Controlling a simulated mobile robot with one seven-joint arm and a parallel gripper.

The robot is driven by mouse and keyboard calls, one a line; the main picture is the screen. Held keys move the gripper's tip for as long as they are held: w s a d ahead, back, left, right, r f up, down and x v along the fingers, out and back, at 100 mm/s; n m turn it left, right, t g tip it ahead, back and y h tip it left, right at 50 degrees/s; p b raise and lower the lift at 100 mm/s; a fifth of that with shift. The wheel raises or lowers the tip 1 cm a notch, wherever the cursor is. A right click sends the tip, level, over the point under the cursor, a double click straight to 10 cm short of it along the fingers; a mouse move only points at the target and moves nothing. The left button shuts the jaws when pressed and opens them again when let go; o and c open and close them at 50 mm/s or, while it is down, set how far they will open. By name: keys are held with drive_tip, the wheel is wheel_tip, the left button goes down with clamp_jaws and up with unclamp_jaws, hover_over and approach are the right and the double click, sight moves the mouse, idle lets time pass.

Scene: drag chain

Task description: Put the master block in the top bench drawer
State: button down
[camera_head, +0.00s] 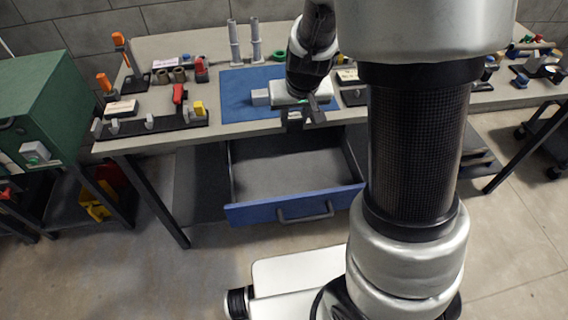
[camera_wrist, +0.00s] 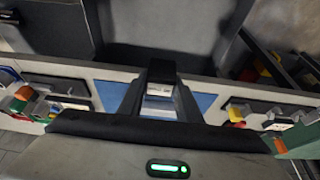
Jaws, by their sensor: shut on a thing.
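My gripper (camera_head: 297,118) is over the front edge of the bench, above the back of the open drawer. In the wrist view its two fingers (camera_wrist: 160,72) close on a small dark block, which I take for the master block (camera_wrist: 160,68). The block is small and partly hidden by the fingers, so its details are unclear. The top bench drawer (camera_head: 294,207) is pulled well out, with a blue front and a dark bar handle. Its grey inside looks empty, and it also shows in the wrist view (camera_wrist: 150,28).
A blue mat (camera_head: 237,88) lies on the bench (camera_head: 222,131) behind my gripper. Fixture boards with clamps (camera_head: 150,124) stand to the left, and two grey posts (camera_head: 235,42) stand at the back. A green cabinet (camera_head: 45,100) is at far left. Floor in front is clear.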

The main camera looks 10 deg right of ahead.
drive_tip(key=a+b+x, duration=0.2)
drive_tip(key=b+x, duration=0.6)
drive_tip(key=x, duration=0.5)
drive_tip(key=b, duration=0.2)
hover_over(281, 163)
drive_tip(key=s, duration=0.1)
drive_tip(key=f, duration=0.5)
drive_tip(key=shift+s+f, duration=0.2)
drive_tip(key=shift+f, duration=0.2)
drive_tip(key=shift+f+b, duration=1.05)
drive_tip(key=shift+f, duration=1.15)
drive_tip(key=shift+f, duration=0.25)
drive_tip(key=c, duration=1.3)
unclamp_jaws()
